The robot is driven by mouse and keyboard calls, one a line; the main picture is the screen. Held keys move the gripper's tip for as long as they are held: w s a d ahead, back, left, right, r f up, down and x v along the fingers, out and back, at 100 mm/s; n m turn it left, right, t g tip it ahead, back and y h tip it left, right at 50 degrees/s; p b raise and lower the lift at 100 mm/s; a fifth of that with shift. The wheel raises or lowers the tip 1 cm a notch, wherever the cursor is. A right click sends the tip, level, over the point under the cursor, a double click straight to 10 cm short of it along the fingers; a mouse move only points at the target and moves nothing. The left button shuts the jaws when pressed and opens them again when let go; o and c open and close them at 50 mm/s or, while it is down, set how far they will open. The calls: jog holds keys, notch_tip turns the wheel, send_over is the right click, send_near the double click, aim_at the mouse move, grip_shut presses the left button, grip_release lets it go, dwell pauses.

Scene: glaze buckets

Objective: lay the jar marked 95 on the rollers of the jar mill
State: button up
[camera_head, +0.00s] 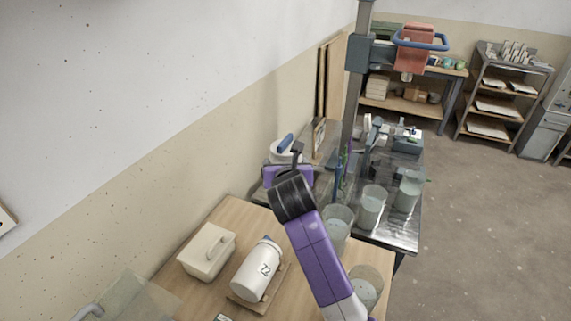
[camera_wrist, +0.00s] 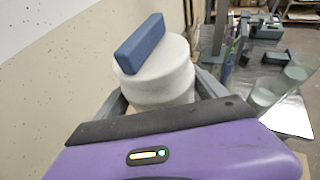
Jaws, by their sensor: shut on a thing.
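My gripper (camera_head: 284,160) is shut on a white jar (camera_head: 279,148) with a blue bar handle on its lid. In the wrist view the jar (camera_wrist: 163,84) stands roughly upright between the grey fingers, its blue handle (camera_wrist: 140,42) on top. No number shows on the held jar, so I cannot tell if it is 95. Its lower part is hidden behind my gripper. Another white jar (camera_head: 256,270), marked 72, lies on its side on a wooden cradle on the wooden table. I cannot make out the jar mill's rollers in either view.
A cream box with a handle (camera_head: 207,249) sits on the wooden table (camera_head: 214,303). A translucent panel (camera_head: 133,296) is at lower left. Clear buckets (camera_head: 372,207) stand at right, some on a dark metal table (camera_head: 402,234). The wall runs close along the left.

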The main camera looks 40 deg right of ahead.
aim_at(286, 150)
jog(key=shift+r+p, duration=1.65)
jog(key=shift+p, duration=0.2)
jog(key=shift+r+p, duration=0.5)
jog(key=shift+r, duration=0.4)
